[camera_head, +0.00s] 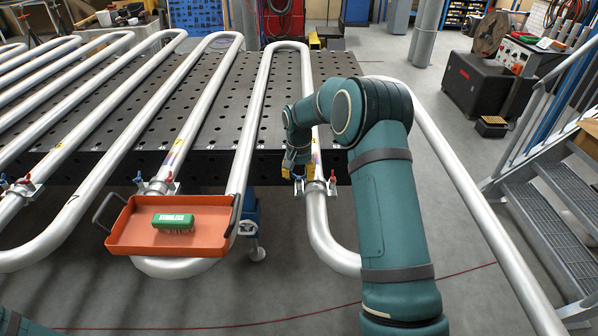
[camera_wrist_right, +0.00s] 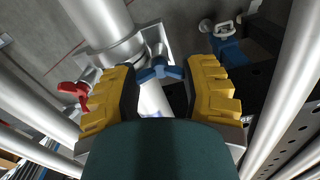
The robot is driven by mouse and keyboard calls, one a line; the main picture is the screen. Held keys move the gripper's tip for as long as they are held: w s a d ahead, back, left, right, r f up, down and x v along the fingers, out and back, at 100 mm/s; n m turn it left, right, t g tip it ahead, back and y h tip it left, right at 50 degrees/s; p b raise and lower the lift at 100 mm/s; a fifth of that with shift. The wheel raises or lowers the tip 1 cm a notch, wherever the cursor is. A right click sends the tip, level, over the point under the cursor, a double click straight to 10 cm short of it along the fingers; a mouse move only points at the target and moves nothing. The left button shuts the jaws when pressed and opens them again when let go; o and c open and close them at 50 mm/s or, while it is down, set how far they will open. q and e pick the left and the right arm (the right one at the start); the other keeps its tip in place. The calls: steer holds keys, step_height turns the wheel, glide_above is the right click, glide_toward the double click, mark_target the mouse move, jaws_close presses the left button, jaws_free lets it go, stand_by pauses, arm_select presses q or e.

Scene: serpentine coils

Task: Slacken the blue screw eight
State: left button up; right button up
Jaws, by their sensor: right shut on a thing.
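The blue wing screw (camera_wrist_right: 160,71) sits on a metal clamp plate beside a silver pipe in the right wrist view. My right gripper (camera_wrist_right: 163,82) has its two yellow-padded fingers on either side of the wing, shut on it. In the head view my right gripper (camera_head: 297,168) is at the clamp (camera_head: 316,187) on the pipe near the table's front edge, and mostly hides the blue screw. A red wing screw (camera_wrist_right: 75,92) is on the other side of the same clamp. My left gripper is not in view.
Other clamps with red and blue screws stand along the pipe row. The black perforated table (camera_head: 232,120) lies behind. Metal stairs (camera_head: 545,215) stand at right.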

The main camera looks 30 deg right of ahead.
steer(key=n, duration=0.4)
steer(key=shift+s+f+n+p, duration=0.2)
steer(key=shift+n+p, duration=0.1)
steer(key=shift+p, duration=0.1)
steer(key=n, duration=0.4)
steer(key=shift+a+n+p, duration=0.1)
steer(key=shift+n+p, duration=0.2)
steer(key=shift+p, duration=0.05)
steer(key=n, duration=0.4)
steer(key=shift+f+n+p, duration=0.1)
steer(key=shift+n+p, duration=0.2)
steer(key=shift+n, duration=2.1)
steer(key=shift+p, duration=0.3)
steer(key=o, duration=1.3)
steer(key=shift+w, duration=0.1)
